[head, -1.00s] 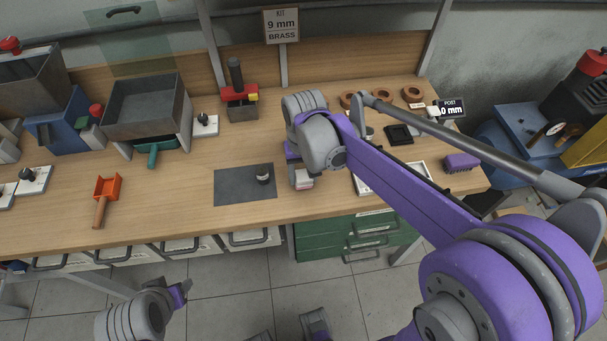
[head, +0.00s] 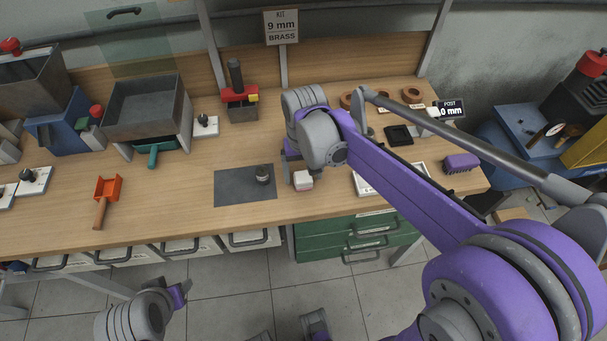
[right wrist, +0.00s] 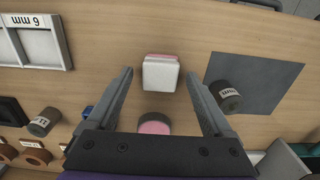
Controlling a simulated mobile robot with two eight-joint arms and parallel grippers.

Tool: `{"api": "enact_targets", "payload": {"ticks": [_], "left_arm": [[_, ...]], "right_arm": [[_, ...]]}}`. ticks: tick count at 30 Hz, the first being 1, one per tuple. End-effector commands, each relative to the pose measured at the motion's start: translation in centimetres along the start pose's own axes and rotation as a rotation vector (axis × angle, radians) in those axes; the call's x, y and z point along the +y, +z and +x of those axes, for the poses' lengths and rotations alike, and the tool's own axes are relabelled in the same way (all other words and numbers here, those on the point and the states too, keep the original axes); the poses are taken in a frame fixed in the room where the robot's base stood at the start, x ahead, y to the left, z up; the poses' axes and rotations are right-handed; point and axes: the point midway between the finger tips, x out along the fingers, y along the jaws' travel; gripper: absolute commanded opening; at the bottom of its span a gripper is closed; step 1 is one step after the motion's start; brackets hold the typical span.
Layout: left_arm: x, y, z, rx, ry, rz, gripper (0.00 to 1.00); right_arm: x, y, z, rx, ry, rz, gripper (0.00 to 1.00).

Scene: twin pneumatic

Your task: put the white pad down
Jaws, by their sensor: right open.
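The white pad (head: 303,181), a small block with a pink layer, rests on the wooden bench top just right of the dark mat. It also shows in the right wrist view (right wrist: 161,75). My right gripper (right wrist: 160,77) is open, with one finger on each side of the pad in that view and gaps between; it holds nothing. In the head view my right arm hides most of this gripper. My left gripper (head: 178,293) is low at the left, off the bench; its jaws are too small to read.
A dark cylinder (head: 262,174) stands on the grey mat (head: 231,188), close to the right finger in the wrist view. An orange scoop (head: 107,190) lies at left; bench between is clear.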

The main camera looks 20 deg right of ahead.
Motion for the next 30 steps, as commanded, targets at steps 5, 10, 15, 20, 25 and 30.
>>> {"api": "enact_targets", "payload": {"ticks": [5, 10, 15, 20, 25, 30], "left_arm": [[0.0, -0.3, -0.4, 0.002, 0.0, 0.0, 0.5], [0.0, -0.6, -0.7, 0.004, 0.0, 0.0, 0.5], [0.0, -0.7, -0.9, 0.005, 0.0, 0.0, 0.5], [0.0, -0.7, -0.9, 0.005, 0.0, 0.0, 0.5], [0.0, -0.7, -0.9, 0.005, 0.0, 0.0, 0.5], [0.0, -0.7, -0.9, 0.005, 0.0, 0.0, 0.5]], "right_arm": [[0.0, 0.0, -3.9, 0.0, 0.0, 0.0, 0.85], [0.0, 0.0, -7.5, 0.0, 0.0, 0.0, 0.85], [0.0, 0.0, -9.9, 0.0, 0.0, 0.0, 0.85], [0.2, 0.6, -10.5, 0.012, -0.003, -0.006, 0.85], [1.1, 4.1, -8.4, 0.115, -0.022, -0.058, 0.85], [2.3, 9.1, -4.2, 0.273, -0.04, -0.135, 0.85]]}}
